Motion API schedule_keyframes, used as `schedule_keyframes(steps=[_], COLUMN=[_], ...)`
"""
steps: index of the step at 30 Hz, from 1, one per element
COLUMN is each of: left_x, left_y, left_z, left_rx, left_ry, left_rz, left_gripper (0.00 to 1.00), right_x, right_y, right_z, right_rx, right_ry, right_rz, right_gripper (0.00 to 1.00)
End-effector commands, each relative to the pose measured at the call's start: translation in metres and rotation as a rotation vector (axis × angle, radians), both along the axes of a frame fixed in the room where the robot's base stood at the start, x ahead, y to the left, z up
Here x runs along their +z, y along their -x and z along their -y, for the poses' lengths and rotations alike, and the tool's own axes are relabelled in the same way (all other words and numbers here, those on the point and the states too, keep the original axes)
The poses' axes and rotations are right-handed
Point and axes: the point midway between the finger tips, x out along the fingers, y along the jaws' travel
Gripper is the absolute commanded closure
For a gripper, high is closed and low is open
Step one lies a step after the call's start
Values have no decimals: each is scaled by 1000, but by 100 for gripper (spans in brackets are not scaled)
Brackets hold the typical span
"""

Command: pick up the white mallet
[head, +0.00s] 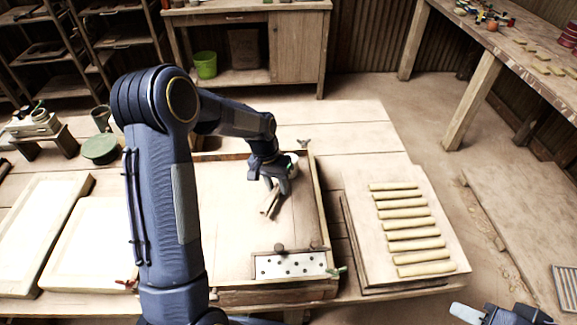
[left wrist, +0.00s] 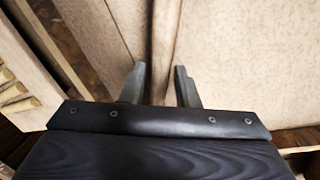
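My left gripper (head: 268,188) is low over the right part of the shallow wooden tray (head: 232,235). Its two dark fingers stand apart in the left wrist view (left wrist: 160,85), and I see nothing clamped between them. A brown strip shows beyond the gap. In the head view a tan stick (head: 271,203) shows right at the fingertips; I cannot tell if it is a mallet handle. A small pale object (head: 293,160) is partly hidden behind the gripper. I cannot make out the white mallet for certain. My right gripper (head: 490,315) is at the bottom right, partly cut off.
A board with several pale rolls (head: 408,222) lies right of the tray. A dotted white plate (head: 290,265) is at the tray's front. Pale framed panels (head: 98,240) lie at left, with a green round object (head: 100,148) behind. My left arm hides the tray's left part.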

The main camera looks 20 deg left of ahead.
Motion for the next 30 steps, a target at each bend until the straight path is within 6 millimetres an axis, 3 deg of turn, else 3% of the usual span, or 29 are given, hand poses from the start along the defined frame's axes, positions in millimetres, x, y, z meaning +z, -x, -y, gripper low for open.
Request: schedule_keyframes(steps=[4,11,18,30], left_x=[-13,-15,-14,-11], left_y=[0,0,0,-1], left_z=[3,3,3,3], left_rx=[-1,-1,-1,0], left_ry=[0,0,0,0], left_rz=[-1,2,2,4], left_gripper=[72,72,100,100], right_x=[3,2,2,2], right_y=[0,0,0,0], right_z=[0,0,0,0], right_rx=[0,0,0,0], right_ry=[0,0,0,0], right_rz=[0,0,0,0], right_gripper=[64,64,64,64])
